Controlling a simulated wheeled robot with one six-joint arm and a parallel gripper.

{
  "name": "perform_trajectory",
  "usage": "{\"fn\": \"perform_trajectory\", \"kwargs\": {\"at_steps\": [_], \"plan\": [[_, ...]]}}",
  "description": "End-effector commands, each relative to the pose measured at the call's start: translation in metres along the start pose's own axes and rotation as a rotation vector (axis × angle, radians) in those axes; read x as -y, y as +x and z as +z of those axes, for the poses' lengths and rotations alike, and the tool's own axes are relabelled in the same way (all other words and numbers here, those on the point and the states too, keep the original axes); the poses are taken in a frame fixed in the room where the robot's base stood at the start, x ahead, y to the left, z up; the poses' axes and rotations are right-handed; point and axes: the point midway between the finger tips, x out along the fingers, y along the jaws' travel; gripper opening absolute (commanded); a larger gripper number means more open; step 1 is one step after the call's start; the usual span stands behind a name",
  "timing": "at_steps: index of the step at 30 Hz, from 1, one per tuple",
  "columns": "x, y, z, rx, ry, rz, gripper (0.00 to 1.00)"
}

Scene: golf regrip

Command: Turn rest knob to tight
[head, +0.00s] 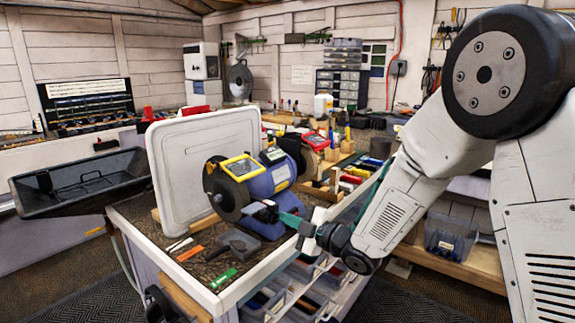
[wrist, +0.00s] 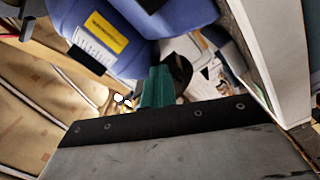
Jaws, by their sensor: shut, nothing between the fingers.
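A blue bench grinder (head: 268,180) stands on the workbench, with a dark grinding wheel (head: 225,195) and a yellow-framed eye shield (head: 240,167) on its near side. A small grey tool rest (head: 256,208) appears in front of the wheel. My gripper (head: 282,217), with teal fingers, is shut and empty, its tips close to the rest and the grinder's base. I cannot tell whether they touch. In the wrist view, the shut teal fingers (wrist: 157,86) point toward the blue grinder body (wrist: 110,35). The rest knob cannot be made out clearly, nor its tightness.
A white upright panel (head: 180,165) stands behind the grinder's left side. A dark block (head: 232,245), a green cylinder (head: 223,279) and orange strips (head: 190,253) lie on the bench front. A black tray (head: 85,180) is at left; bins (head: 300,290) sit below.

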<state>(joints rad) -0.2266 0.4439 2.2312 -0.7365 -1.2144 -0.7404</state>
Motion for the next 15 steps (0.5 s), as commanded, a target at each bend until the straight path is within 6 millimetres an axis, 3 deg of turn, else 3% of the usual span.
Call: {"fn": "perform_trajectory", "kwargs": {"at_steps": [15], "plan": [[0.014,0.000,0.001,-0.002,0.000,-0.003,0.00]]}}
